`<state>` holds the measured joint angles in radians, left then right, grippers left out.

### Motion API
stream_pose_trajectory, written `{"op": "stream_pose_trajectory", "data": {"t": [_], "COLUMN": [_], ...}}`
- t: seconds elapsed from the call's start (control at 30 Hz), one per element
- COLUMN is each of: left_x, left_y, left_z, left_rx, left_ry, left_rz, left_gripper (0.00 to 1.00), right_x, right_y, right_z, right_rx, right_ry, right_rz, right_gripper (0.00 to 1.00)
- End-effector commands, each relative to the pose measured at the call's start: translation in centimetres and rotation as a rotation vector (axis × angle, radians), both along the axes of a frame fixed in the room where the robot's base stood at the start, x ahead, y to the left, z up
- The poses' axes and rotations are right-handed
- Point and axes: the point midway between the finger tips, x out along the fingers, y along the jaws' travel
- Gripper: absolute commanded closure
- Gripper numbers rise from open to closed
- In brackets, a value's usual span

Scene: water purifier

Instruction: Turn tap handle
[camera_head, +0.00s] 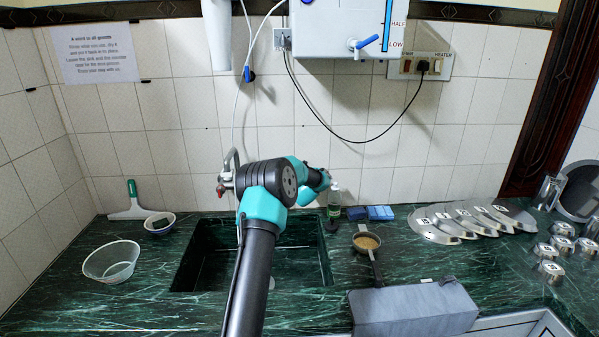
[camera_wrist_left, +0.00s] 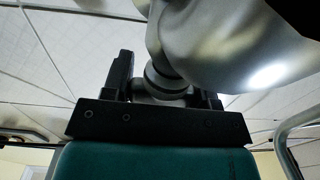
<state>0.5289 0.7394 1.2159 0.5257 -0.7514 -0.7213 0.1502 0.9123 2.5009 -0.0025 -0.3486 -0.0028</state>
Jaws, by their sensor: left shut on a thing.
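A silver tap (camera_head: 229,168) with a small red part low on it stands at the sink's back left edge, partly hidden by my arm. In the left wrist view my left gripper (camera_wrist_left: 165,88) has its dark fingers on either side of a grey metal part (camera_wrist_left: 163,84), which looks like the tap handle, and is shut on it. A large shiny metal body (camera_wrist_left: 225,45) rises above it and hides part of the right finger. In the head view my left gripper is hidden. My right gripper is not in view. The water purifier (camera_head: 340,28) has a blue-handled tap (camera_head: 367,43).
The dark sink (camera_head: 190,262) lies behind my arm. A clear bowl (camera_head: 111,262) and a small bowl (camera_head: 160,223) stand left of it. A bottle (camera_head: 334,202), a strainer (camera_head: 367,242), a grey box (camera_head: 413,308) and several metal lids (camera_head: 436,226) are to the right.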

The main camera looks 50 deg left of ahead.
Motion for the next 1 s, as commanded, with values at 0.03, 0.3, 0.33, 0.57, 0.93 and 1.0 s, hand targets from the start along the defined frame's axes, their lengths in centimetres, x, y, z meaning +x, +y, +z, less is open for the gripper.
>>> {"op": "stream_pose_trajectory", "data": {"t": [0.03, 0.3, 0.33, 0.57, 0.93, 1.0], "left_x": [0.04, -0.11, -0.14, -0.36, -0.85, -0.9], "left_y": [-0.02, 0.1, 0.12, 0.19, 0.35, 0.35], "left_z": [0.03, -0.04, -0.03, -0.04, -0.07, -0.06], "left_rx": [0.001, 0.0, 0.0, -0.001, -0.001, 0.0], "left_ry": [-0.001, -0.002, -0.002, -0.002, -0.001, 0.0], "left_rz": [0.011, 0.127, 0.145, 0.309, 0.547, 0.572], "left_gripper": [0.71, 0.71, 0.71, 0.7, 0.71, 0.71], "right_x": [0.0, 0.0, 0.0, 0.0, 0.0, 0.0], "right_y": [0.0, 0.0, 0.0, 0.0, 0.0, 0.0], "right_z": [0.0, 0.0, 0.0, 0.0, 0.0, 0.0], "right_rx": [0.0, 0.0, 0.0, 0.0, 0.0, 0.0], "right_ry": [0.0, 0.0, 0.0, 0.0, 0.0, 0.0], "right_rz": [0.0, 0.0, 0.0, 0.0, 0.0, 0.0], "right_gripper": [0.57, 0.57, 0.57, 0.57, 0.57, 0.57]}}
